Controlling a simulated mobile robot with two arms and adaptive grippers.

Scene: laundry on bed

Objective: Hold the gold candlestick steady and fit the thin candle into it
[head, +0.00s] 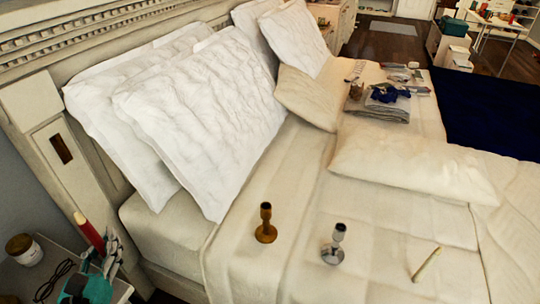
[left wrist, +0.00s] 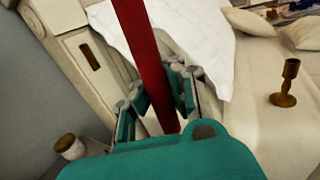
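The gold candlestick (head: 266,224) stands upright and empty on the bed; it also shows at the right of the left wrist view (left wrist: 284,84). A pale thin candle (head: 427,264) lies on the bed at the lower right of the head view. My left gripper (head: 105,250) is at the lower left, beside the bed and well apart from the gold candlestick. Its fingers are closed around a red candle (head: 89,232), which is tilted with its pale tip up. The red candle crosses between the fingers in the left wrist view (left wrist: 145,55). My right gripper is in neither view.
A silver candlestick (head: 334,246) stands between the gold one and the pale candle. White pillows (head: 200,115) lean on the headboard (head: 60,135). A nightstand (head: 38,268) with a jar (head: 24,249) and glasses (head: 55,279) is at left. Folded laundry (head: 378,103) lies farther back.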

